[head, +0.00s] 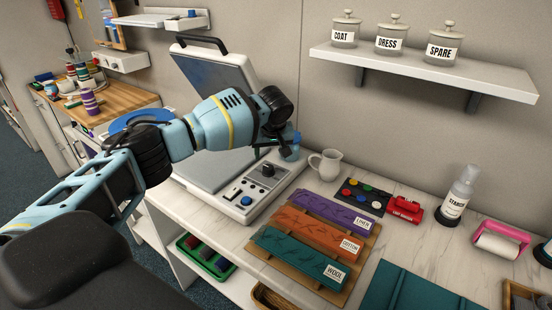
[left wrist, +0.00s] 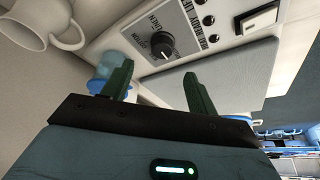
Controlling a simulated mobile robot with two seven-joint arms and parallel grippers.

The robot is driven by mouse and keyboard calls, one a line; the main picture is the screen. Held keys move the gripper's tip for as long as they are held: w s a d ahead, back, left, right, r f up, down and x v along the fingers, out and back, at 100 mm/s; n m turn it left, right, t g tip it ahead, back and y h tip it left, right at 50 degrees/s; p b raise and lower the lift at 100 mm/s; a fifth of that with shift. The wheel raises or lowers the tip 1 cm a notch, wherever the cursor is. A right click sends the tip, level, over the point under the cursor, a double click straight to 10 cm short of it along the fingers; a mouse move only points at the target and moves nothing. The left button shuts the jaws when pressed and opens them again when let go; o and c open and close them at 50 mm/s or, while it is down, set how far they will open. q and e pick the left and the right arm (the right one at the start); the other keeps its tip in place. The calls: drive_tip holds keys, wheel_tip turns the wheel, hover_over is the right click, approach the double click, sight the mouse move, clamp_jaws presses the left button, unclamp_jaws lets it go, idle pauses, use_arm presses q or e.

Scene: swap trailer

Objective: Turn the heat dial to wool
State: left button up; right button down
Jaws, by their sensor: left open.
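The heat dial (head: 267,170) is a round dark knob on the pale control panel (head: 246,190) of the open press. In the left wrist view the dial (left wrist: 160,47) shows close up with a white pointer mark. LINEN and COTTON can be read beside it; I cannot make out the wool mark or the exact setting. My left gripper (head: 277,146) hangs just above and behind the dial in the head view. In the left wrist view its open, empty fingers (left wrist: 158,80) point toward the dial, apart from it. My right gripper is not in view.
A translucent blue cup (left wrist: 112,68) stands close by one left finger. A white jug (head: 326,164) is right of the panel. The raised press lid (head: 222,85) stands behind my left arm. Linen, cotton and wool cloths (head: 300,258) lie on a board in front.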

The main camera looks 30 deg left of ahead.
sight(268, 167)
use_arm(q)
drive_tip(key=x, duration=0.2)
drive_tip(key=b+x, duration=0.1)
drive_tip(key=x, duration=0.3)
drive_tip(key=shift+s, duration=0.3)
drive_tip(key=shift+b+x, duration=0.35)
drive_tip(key=shift+x, duration=0.55)
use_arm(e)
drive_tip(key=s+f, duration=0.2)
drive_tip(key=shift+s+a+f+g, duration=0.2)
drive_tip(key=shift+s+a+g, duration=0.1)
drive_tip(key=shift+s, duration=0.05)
